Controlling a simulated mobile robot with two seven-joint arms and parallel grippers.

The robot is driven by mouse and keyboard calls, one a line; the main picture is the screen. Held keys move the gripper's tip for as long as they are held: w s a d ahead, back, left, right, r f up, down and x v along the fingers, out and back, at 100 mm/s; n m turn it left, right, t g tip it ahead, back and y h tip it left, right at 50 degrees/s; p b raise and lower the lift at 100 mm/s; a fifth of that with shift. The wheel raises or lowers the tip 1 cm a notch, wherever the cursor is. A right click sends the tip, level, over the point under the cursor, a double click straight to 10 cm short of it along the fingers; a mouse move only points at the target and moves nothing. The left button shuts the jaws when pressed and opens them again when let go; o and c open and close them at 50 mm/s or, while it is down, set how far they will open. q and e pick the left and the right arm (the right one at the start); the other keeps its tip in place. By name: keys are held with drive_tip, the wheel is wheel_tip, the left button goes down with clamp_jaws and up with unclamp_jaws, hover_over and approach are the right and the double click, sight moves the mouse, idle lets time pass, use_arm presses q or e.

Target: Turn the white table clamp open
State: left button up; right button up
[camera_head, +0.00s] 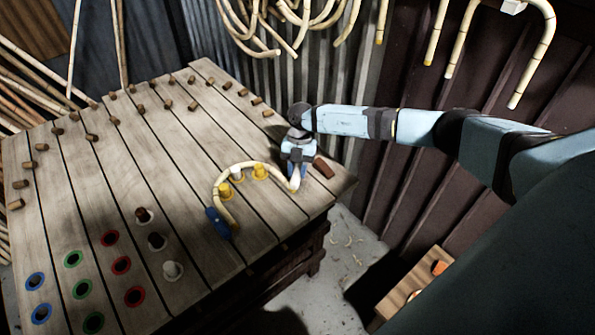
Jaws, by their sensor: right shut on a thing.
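A pale rattan cane (223,204) lies bent in an arch on the slatted table (180,140). Yellow pegs (260,171) stand against the cane, with a small white piece (237,173) between them. A blue clamp (218,222) sits at the cane's near left end. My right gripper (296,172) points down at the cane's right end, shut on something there. What it holds is mostly hidden, so I cannot tell whether it is the cane or a clamp. I cannot tell for certain which piece is the white table clamp. My left gripper is not in view.
Short brown pegs (140,109) dot the back. A wooden crate (415,280) stands right of the table. Bent canes hang behind.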

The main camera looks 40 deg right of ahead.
drive_tip(key=n+h+b, duration=0.1)
drive_tip(key=n, duration=0.1)
drive_tip(key=shift+w+n+g, duration=0.1)
drive_tip(key=shift+n+g, duration=0.2)
drive_tip(key=shift+n, duration=0.1)
drive_tip(key=n+h+b, duration=0.1)
drive_tip(key=n, duration=0.2)
drive_tip(key=shift+a+n, duration=0.1)
drive_tip(key=shift+n, duration=0.2)
drive_tip(key=shift+n+g+h+b, duration=0.3)
drive_tip(key=shift+n+h+b, duration=0.25)
drive_tip(key=shift+n, duration=0.65)
drive_tip(key=shift+n+h, duration=0.25)
drive_tip(key=shift+n, duration=0.25)
drive_tip(key=o, duration=0.9)
drive_tip(key=b+v, duration=0.1)
drive_tip(key=v, duration=1.3)
